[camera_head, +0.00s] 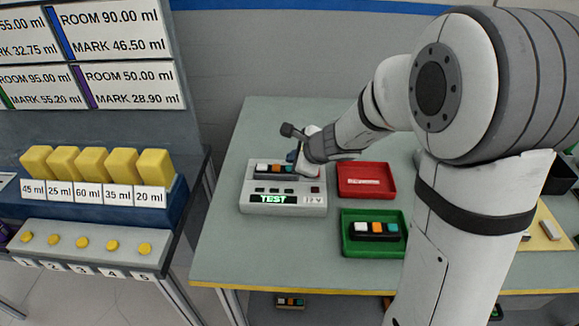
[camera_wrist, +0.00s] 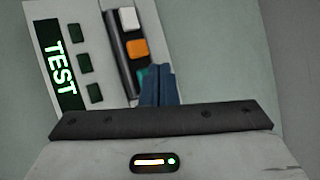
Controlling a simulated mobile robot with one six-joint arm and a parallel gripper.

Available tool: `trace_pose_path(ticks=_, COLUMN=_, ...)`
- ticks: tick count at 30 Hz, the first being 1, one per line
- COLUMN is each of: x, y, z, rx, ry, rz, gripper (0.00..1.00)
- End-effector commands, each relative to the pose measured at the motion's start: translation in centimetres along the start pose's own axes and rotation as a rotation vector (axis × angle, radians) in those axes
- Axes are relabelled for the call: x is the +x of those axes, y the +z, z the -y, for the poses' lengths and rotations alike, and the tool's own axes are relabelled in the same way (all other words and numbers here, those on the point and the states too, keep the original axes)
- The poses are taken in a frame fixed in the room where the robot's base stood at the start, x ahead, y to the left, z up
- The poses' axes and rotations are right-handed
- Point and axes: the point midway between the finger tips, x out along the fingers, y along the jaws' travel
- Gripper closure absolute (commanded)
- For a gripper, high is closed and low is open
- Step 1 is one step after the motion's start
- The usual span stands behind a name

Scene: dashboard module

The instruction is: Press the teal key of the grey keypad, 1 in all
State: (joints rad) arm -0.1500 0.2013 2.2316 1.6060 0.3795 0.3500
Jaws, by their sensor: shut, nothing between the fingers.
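A dark grey keypad (camera_head: 268,168) sits in the slot of a light grey tester (camera_head: 262,206) whose display reads TEST. In the wrist view the keypad (camera_wrist: 115,50) shows a white key (camera_wrist: 129,19), an orange key (camera_wrist: 137,48) and a teal key (camera_wrist: 141,75) in a row. The teal key is partly hidden behind my blue fingertips. My gripper (camera_wrist: 158,85) is shut and empty, with its fingertips at the teal key; I cannot tell whether they touch it. In the head view my gripper (camera_head: 293,156) is over the right end of the keypad.
A red tray (camera_head: 366,194) is right of the tester. A green tray (camera_head: 347,247) in front of it holds another keypad (camera_head: 375,232). To the left stands a rack with yellow blocks (camera_head: 92,163) and a row of yellow buttons (camera_head: 83,243). The table's left back is bare.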

Motion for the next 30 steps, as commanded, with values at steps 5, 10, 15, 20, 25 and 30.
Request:
trace_pose_path(ticks=5, x=0.00, y=0.01, z=-0.01, rx=0.000, ry=0.000, rz=0.000, gripper=1.00)
trace_pose_path(ticks=10, x=0.01, y=0.02, z=-0.01, rx=0.000, ry=0.000, rz=0.000, gripper=1.00)
trace_pose_path(ticks=15, x=0.01, y=0.02, z=-0.01, rx=0.000, ry=0.000, rz=0.000, gripper=1.00)
trace_pose_path(ticks=20, x=0.14, y=-0.07, z=-0.11, rx=-0.001, ry=0.000, rz=0.000, gripper=1.00)
trace_pose_path(ticks=25, x=0.55, y=-0.37, z=-0.42, rx=-0.001, ry=0.000, rz=0.000, gripper=1.00)
trace_pose_path(ticks=30, x=0.62, y=-0.42, z=-0.47, rx=0.000, ry=0.000, rz=0.000, gripper=1.00)
